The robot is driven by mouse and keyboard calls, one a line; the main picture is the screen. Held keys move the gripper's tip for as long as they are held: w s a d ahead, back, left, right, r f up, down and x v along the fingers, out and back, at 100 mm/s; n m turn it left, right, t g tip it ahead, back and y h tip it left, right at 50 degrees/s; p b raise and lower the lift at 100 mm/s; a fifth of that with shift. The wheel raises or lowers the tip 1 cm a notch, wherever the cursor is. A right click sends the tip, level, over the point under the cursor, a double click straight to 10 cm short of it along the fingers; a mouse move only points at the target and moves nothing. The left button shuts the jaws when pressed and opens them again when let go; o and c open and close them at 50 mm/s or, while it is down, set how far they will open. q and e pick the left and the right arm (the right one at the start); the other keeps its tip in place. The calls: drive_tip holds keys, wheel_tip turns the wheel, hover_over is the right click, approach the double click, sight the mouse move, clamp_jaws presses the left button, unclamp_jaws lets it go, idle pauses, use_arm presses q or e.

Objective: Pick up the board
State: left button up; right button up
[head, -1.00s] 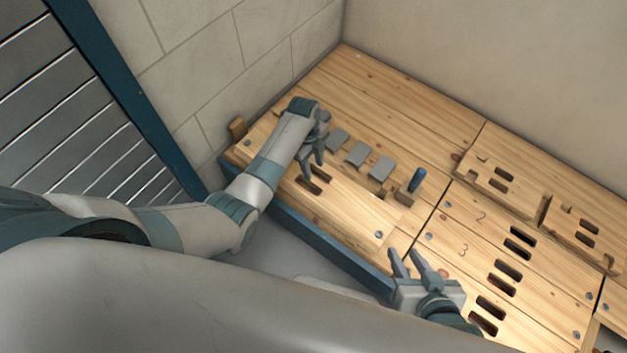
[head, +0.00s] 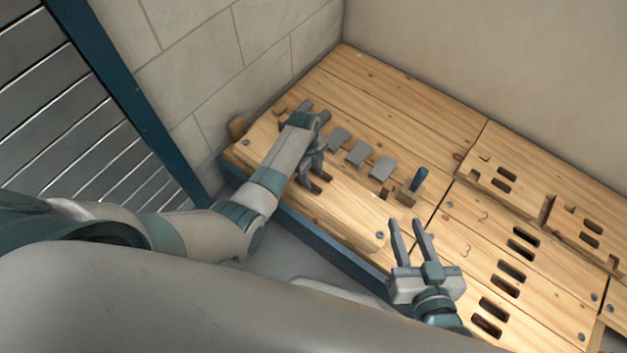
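A pale wooden board (head: 345,212) with two hand slots lies along the front left of the bench. My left gripper (head: 312,181) is down at these slots, with its fingertips at or in them. The wrist partly hides the fingers, so I cannot tell whether they are closed on the wood. My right gripper (head: 405,222) is open and empty, over the bench's front edge just right of the board's right end. Other slotted boards marked 2 (head: 472,222) and 3 (head: 480,258) lie to the right.
Three grey plates (head: 357,153) and a blue-handled piece (head: 417,181) in a wooden holder stand behind the board. Raised slotted wooden pieces (head: 487,178) are at the back right. Walls close off the left and back.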

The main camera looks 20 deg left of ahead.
sight(313, 178)
drive_tip(key=shift+r, duration=0.1)
idle(0.4)
use_arm(q)
clamp_jaws()
